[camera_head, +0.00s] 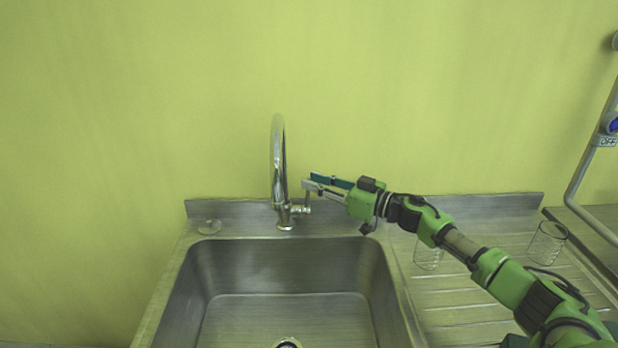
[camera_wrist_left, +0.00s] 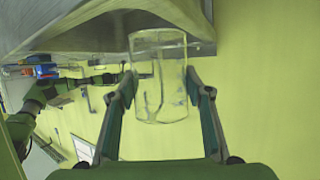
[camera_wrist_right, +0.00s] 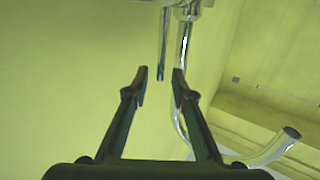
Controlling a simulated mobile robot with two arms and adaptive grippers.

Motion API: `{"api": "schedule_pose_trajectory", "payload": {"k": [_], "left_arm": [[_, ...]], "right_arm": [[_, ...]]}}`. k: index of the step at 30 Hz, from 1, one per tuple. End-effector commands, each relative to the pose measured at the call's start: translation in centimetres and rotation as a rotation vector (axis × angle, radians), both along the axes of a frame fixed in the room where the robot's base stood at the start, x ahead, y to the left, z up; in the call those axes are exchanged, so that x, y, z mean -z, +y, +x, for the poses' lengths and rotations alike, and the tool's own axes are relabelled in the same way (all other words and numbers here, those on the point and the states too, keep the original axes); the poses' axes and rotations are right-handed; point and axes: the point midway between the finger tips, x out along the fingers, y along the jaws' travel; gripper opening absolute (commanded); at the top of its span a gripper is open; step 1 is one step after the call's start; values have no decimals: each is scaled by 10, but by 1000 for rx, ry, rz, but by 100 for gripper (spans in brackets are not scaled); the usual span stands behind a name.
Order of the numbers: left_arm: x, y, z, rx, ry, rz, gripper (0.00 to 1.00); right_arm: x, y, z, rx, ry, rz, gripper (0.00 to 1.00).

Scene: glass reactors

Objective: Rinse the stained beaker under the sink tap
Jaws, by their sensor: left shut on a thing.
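The stained beaker (camera_wrist_left: 160,85) is a clear glass with faint marks, between the fingers of my left gripper (camera_wrist_left: 160,90). The left gripper is shut on it; neither shows in the head view. The tap (camera_head: 278,165) is a tall chrome gooseneck behind the sink (camera_head: 285,275), with its valve and lever (camera_head: 303,200) on the right side. My right gripper (camera_head: 313,184) is beside this lever, with its fingers apart and empty. In the right wrist view, the lever (camera_wrist_right: 162,55) hangs near the open fingertips (camera_wrist_right: 160,78), and the spout end (camera_wrist_right: 288,135) is at right. No water shows.
A clear glass (camera_head: 547,242) stands on the ribbed drainboard (camera_head: 470,320) at right. Another glass (camera_head: 428,256) is there, partly behind my right arm. A grey pipe frame (camera_head: 580,170) with an OFF label stands at far right. The basin is empty.

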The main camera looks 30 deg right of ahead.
Motion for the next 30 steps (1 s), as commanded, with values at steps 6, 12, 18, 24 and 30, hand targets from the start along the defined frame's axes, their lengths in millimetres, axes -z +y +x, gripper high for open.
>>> {"api": "schedule_pose_trajectory", "payload": {"k": [6,12,18,24,30], "left_arm": [[-4,0,0,0,-1,-1,23],[-4,0,0,0,-1,-1,23],[-4,0,0,0,-1,-1,23],[-3,0,0,0,-1,-1,23],[15,0,0,0,-1,-1,23]], "right_arm": [[0,10,17,0,0,0,24],[0,12,19,0,0,-1,24],[1,11,19,0,1,-1,3],[1,11,19,0,-1,-1,0],[7,16,11,-2,-72,-34,0]]}}
